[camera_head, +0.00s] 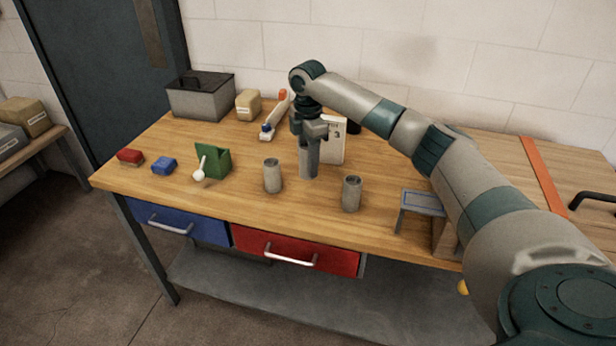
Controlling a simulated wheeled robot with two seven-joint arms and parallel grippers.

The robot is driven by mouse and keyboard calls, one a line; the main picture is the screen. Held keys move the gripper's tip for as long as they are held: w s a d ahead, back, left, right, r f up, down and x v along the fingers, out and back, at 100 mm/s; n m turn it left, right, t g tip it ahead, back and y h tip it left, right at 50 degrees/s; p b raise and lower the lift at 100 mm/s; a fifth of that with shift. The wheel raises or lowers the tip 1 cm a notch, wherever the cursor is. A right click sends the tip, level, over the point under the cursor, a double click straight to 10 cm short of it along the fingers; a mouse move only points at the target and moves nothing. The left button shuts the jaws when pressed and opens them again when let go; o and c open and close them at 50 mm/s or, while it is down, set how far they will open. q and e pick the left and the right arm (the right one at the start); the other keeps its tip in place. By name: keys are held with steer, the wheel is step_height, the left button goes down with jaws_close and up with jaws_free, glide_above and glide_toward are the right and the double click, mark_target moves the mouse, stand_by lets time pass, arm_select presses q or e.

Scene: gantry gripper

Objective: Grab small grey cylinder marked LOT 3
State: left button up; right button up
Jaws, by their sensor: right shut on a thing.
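My right gripper (310,140) points down and is shut on the top of a grey cylinder (309,163). The cylinder is upright; I cannot tell whether its base touches the table. A white card (334,150) stands just behind it, with a dark "3" partly showing beside the gripper. Two other small grey cylinders stand upright nearer the front edge, one left (272,177) and one right (351,195) of the held one. No lot marking is readable on any cylinder. My left gripper is not in view.
A dark object is partly hidden behind my right arm.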

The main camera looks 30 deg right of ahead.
steer(key=shift+r, duration=1.3)
